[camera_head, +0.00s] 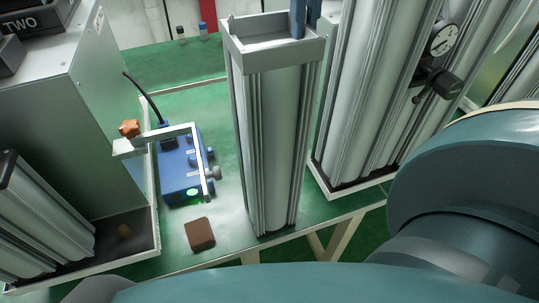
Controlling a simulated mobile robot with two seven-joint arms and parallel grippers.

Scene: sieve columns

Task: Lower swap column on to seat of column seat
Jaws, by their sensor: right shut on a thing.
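A tall pale column with metal rails, which I take as the swap column (272,150), stands upright in the middle. A grey open-topped box forms its top. Two blue fingers, which I take as my right gripper (306,16), are at the right wall of that box, one on each side, shut on it. The rest of this gripper is out of view above. The column's foot is near the table's front edge; I cannot tell whether it touches anything. I cannot make out the column seat. My left gripper is not in view.
A blue device (180,180) with a white bracket and an orange knob, and a brown block (200,234), lie left of the column. Other columns (370,90) with a dial gauge (444,38) stand close on the right. A grey cabinet (85,120) is at left.

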